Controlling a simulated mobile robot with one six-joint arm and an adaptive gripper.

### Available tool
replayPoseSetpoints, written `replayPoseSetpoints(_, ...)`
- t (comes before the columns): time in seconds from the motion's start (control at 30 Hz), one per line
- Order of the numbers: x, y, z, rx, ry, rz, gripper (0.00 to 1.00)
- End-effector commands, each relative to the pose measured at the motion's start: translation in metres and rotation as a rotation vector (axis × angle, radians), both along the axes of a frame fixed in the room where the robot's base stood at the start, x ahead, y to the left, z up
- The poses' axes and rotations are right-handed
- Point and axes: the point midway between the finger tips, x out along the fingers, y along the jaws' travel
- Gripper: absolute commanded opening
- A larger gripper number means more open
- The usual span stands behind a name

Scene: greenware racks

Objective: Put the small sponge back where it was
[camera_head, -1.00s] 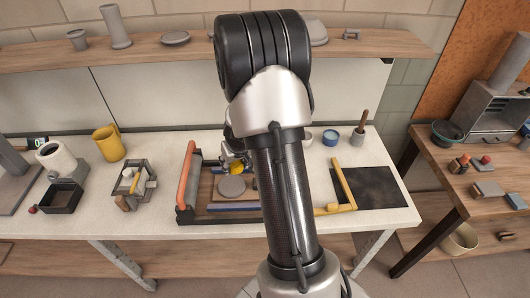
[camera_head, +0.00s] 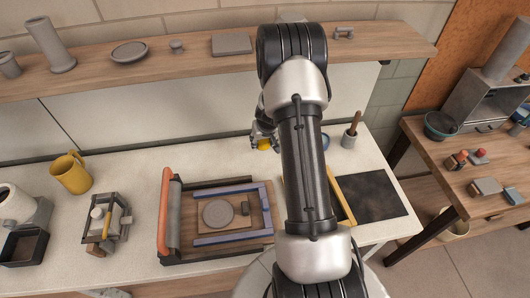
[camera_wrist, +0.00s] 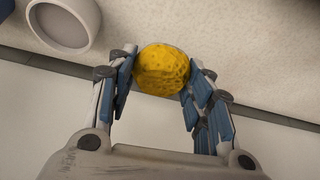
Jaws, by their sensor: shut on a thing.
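The small sponge (camera_wrist: 162,69) is round, yellow and pitted. My gripper (camera_wrist: 160,75) is shut on it, with a finger on each side in the wrist view. In the head view the sponge (camera_head: 264,145) shows below my gripper (camera_head: 264,138), over the back part of the white worktop (camera_head: 140,160), behind the slab roller tray. I cannot tell how high above the worktop it is. My arm hides part of the worktop to the right of it.
A wooden tray with an orange-handled roller (camera_head: 166,215) holds a grey disc (camera_head: 217,213) on a board. A pale round bowl (camera_wrist: 62,22) is near the sponge. A blue bowl rim (camera_head: 326,141), a cup with a brown handle (camera_head: 350,137) and a dark mat (camera_head: 366,193) are to the right.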

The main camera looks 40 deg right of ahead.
Motion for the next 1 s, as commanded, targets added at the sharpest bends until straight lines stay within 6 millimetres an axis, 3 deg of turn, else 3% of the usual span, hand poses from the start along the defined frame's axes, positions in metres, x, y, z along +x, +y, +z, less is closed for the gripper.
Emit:
replayPoseSetpoints(0.03,0.000,-0.001,-0.012,-0.001,-0.001,-0.001,0.28)
replayPoseSetpoints(0.17,0.001,-0.001,-0.020,-0.002,-0.002,0.000,0.28)
replayPoseSetpoints(0.4,0.001,0.000,-0.052,-0.002,-0.001,0.000,0.28)
replayPoseSetpoints(0.9,0.001,0.000,-0.058,-0.003,-0.002,0.001,0.28)
replayPoseSetpoints(0.93,0.001,0.000,-0.057,-0.002,-0.001,0.000,0.49)
replayPoseSetpoints(1.0,0.001,0.000,-0.056,-0.002,-0.001,0.000,0.53)
